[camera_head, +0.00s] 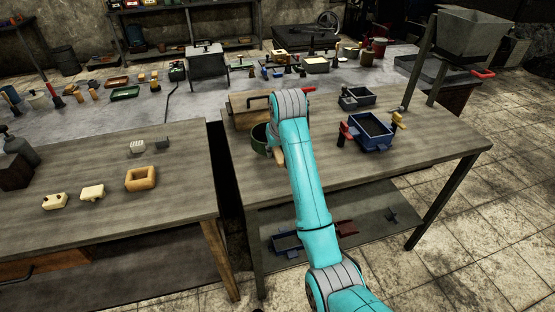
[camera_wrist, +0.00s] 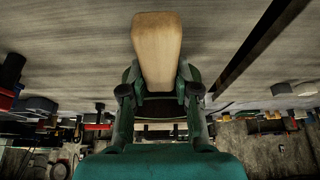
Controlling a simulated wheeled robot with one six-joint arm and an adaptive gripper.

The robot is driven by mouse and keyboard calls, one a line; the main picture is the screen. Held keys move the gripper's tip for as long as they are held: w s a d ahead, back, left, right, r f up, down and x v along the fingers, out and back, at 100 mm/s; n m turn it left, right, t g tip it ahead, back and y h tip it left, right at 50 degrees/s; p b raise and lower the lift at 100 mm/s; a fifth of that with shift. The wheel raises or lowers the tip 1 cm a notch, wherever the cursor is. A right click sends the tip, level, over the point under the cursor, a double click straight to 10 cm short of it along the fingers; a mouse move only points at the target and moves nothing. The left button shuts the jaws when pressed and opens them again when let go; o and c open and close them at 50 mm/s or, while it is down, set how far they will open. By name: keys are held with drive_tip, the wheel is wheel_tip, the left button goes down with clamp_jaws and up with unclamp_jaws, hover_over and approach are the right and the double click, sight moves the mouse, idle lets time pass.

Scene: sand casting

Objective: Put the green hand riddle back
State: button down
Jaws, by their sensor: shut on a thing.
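The green hand riddle (camera_head: 259,139) is beside the end of my arm in the head view, at the left edge of the right-hand table. A pale wooden handle (camera_head: 279,158) shows just below it. My gripper (camera_wrist: 158,92) is shut on the riddle, with its two dark fingers on either side of the wooden handle (camera_wrist: 157,45) in the wrist view. Most of my gripper and part of the riddle are hidden behind my arm in the head view. I cannot tell whether the riddle touches the table.
A wooden box (camera_head: 240,112) stands just behind the riddle. A blue moulding flask (camera_head: 371,134) and a dark tray (camera_head: 357,97) are to the right. The left table (camera_head: 120,225) holds several small pale pieces. A narrow gap separates the tables. The right table's front is clear.

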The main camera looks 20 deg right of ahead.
drive_tip(key=shift+a+f, duration=0.1)
drive_tip(key=shift+f, duration=2.15)
drive_tip(key=c, duration=0.8)
unclamp_jaws()
drive_tip(key=shift+f, duration=0.1)
drive_tip(key=shift+c, duration=0.2)
drive_tip(key=v, duration=0.7)
drive_tip(key=shift+s+r, duration=0.15)
drive_tip(key=shift+r, duration=0.2)
drive_tip(key=shift+f, duration=0.1)
